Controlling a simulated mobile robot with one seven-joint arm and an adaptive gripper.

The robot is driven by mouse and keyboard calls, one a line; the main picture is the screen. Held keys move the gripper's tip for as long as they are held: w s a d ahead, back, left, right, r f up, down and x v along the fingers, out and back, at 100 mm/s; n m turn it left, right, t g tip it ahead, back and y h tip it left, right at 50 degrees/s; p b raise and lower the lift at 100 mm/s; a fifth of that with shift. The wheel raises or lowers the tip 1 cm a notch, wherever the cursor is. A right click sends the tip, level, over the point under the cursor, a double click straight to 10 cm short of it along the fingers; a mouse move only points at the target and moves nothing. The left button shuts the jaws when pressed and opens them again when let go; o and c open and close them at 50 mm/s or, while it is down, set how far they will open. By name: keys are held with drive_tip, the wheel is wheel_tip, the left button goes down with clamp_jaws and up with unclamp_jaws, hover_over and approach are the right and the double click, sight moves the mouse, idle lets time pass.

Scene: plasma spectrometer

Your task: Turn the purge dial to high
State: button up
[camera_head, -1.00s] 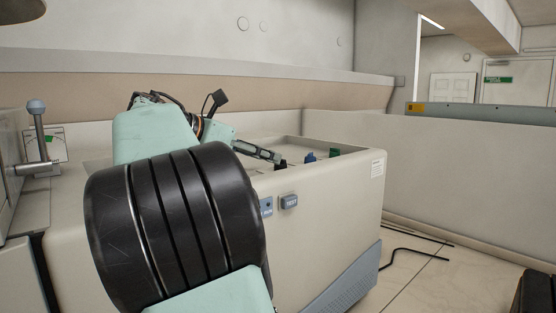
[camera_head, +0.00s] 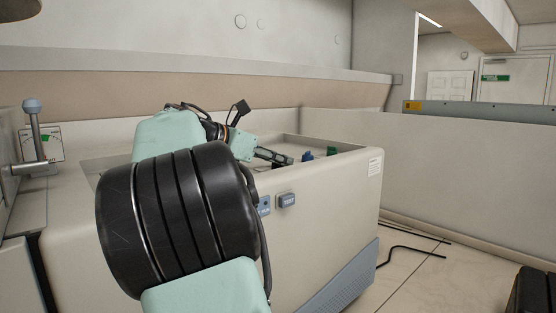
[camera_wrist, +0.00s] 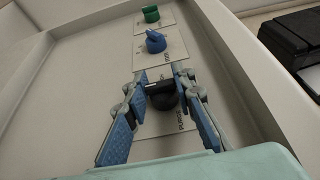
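The purge dial (camera_wrist: 162,97) is a black knob on a white plate whose partly visible lettering appears to read "PURGE". In the wrist view it sits between the two blue-padded fingers of my gripper (camera_wrist: 165,80). The fingers are apart, one on each side of the knob, with a narrow gap showing; whether either touches it I cannot tell. The knob's pointer faces roughly left. In the head view my gripper (camera_head: 284,160) reaches into the recessed panel, and the black dial is hidden or merges with the fingertips there.
A blue dial (camera_wrist: 156,42) and a green dial (camera_wrist: 151,14) stand in line beyond the black one. The panel's raised rim (camera_head: 345,150) surrounds the recess. A button marked TEST (camera_head: 287,200) is on the front face. A lever (camera_head: 35,130) stands at the left.

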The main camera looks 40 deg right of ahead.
clamp_jaws()
drive_tip(key=shift+r+p, duration=0.15)
drive_tip(key=shift+p, duration=0.4)
drive_tip(key=shift+r+m+g+p, duration=0.2)
drive_tip(key=shift+m+g+p, duration=0.25)
drive_tip(key=shift+p, duration=0.6)
drive_tip(key=m+g+p, duration=0.1)
drive_tip(key=p, duration=0.3)
drive_tip(key=shift+g, duration=0.35)
drive_tip(key=shift+w+f+m+g+y+p, duration=0.15)
drive_tip(key=shift+m+g+p, duration=0.25)
drive_tip(key=shift+m+g, duration=0.2)
drive_tip(key=shift+s+f+m+g+y+p, duration=0.15)
drive_tip(key=shift+m+g+p, duration=0.25)
drive_tip(key=shift+m+g, duration=0.65)
drive_tip(key=shift+g, duration=0.05)
drive_tip(key=shift+m+g+y, duration=0.4)
drive_tip(key=shift+g, duration=0.1)
